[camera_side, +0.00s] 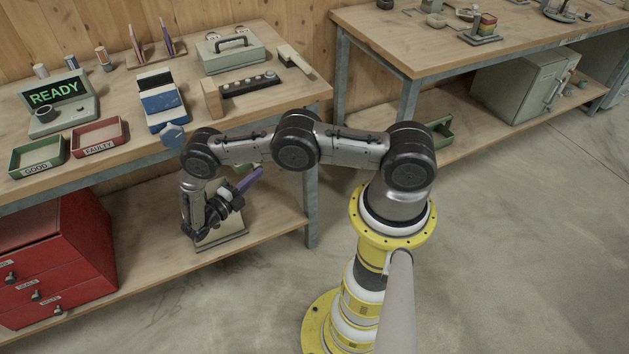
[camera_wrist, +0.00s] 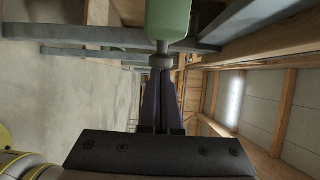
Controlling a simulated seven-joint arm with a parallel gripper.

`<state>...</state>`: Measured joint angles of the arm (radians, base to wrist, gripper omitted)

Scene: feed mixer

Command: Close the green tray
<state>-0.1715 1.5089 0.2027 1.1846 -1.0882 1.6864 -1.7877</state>
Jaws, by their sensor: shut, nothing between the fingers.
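A green part with a grey round knob (camera_wrist: 162,62) shows at the top of the wrist view; it looks like the green tray (camera_wrist: 168,18), seen only in part. In the side view a small piece of green (camera_side: 241,170) shows behind my gripper (camera_side: 258,173), below the bench top, mostly hidden by my arm. My gripper has dark purple fingers, shut and empty. In the wrist view its tips (camera_wrist: 161,74) lie at the knob, overlapping its near edge; I cannot tell whether they touch.
A pale-based device (camera_side: 222,240) stands on the lower shelf (camera_side: 270,222) below my gripper. The workbench top (camera_side: 230,110) overhangs it, with a leg (camera_side: 311,205) at right. A red drawer cabinet (camera_side: 55,255) stands left. The green GOOD tray (camera_side: 22,170) is on the bench.

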